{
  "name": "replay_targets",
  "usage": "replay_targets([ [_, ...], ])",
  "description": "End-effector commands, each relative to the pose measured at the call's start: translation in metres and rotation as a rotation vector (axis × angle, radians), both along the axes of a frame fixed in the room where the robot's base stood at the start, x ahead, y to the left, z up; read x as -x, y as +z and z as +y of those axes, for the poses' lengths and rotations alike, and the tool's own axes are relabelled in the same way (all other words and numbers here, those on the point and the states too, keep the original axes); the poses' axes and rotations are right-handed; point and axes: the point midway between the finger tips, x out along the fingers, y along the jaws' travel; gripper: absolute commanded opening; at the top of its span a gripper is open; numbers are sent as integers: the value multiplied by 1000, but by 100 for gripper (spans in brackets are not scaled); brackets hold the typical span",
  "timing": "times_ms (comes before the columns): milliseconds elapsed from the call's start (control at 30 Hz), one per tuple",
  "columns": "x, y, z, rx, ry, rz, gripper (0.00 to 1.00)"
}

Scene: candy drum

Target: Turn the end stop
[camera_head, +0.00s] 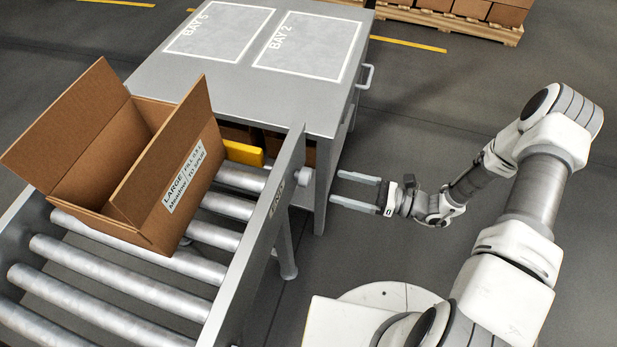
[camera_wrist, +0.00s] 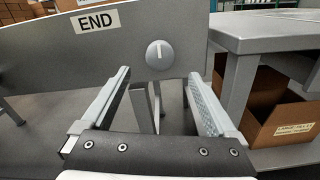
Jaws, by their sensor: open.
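The end stop's round grey knob (camera_wrist: 160,55) is on the conveyor's side rail, with a white mark standing upright on its face. It lies to the right of a white END label (camera_wrist: 95,21). In the head view the knob (camera_head: 305,177) sticks out from the rail near its far end. The yellow stop plate (camera_head: 243,153) stands across the rollers' far end. My gripper (camera_head: 352,191) is open and empty, pointing at the knob from the right. In the wrist view its fingers (camera_wrist: 160,82) lie either side of and below the knob, not visibly touching it.
An open cardboard box (camera_head: 190,186) sits on the conveyor rollers (camera_head: 110,272) near the stop plate. A grey table (camera_head: 330,105) with BAY 5 and BAY 2 areas stands beyond, both empty. Boxes show under the table (camera_wrist: 285,122). Open floor lies to the right.

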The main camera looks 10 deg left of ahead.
Motion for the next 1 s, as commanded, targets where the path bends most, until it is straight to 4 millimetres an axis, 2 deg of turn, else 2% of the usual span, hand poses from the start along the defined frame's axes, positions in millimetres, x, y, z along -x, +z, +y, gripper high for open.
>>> replay_targets([
  [200,-3,-1,48,0,4,1,94],
  [400,-6,-1,79,1,2,-1,94],
  [600,-7,0,93,1,0,0,94],
  [867,-7,0,94,1,0,0,94],
  [1000,-7,0,94,1,0,0,72],
])
